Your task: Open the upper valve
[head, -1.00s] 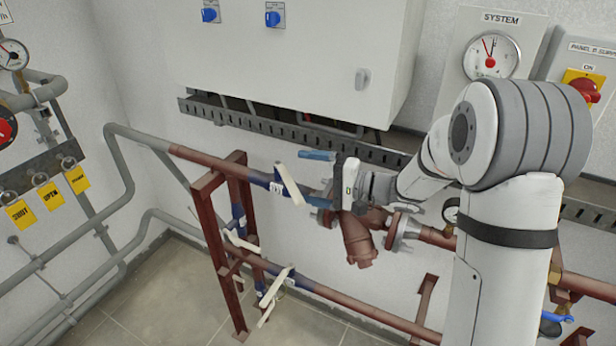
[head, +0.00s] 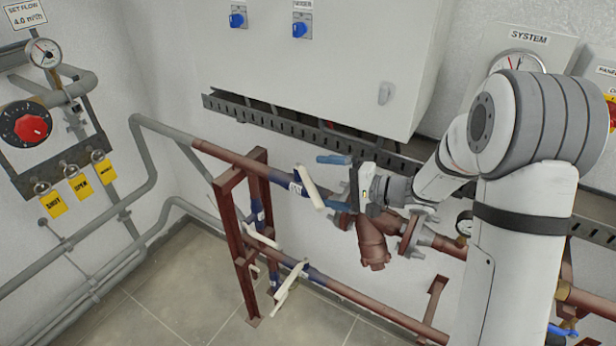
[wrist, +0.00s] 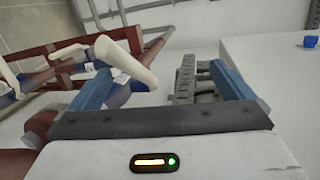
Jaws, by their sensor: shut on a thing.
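The upper valve (head: 279,178) is a blue section on the upper red-brown pipe, with a long cream lever handle (head: 308,186) slanting across the pipe. My gripper (head: 323,182) is at this handle from the right, with one blue finger above it and one below. In the wrist view the two blue fingers of my gripper (wrist: 160,84) stand wide apart, and the cream handle (wrist: 124,60) shows near the left finger. My gripper is shut on the handle, though the exact contact is hard to see.
A lower pipe carries another cream-handled valve (head: 288,284). A red-brown frame (head: 238,240) supports both pipes at the left. A flanged strainer (head: 372,240) hangs below my gripper. A slotted cable tray (head: 290,128) and a white cabinet (head: 325,60) are behind and above.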

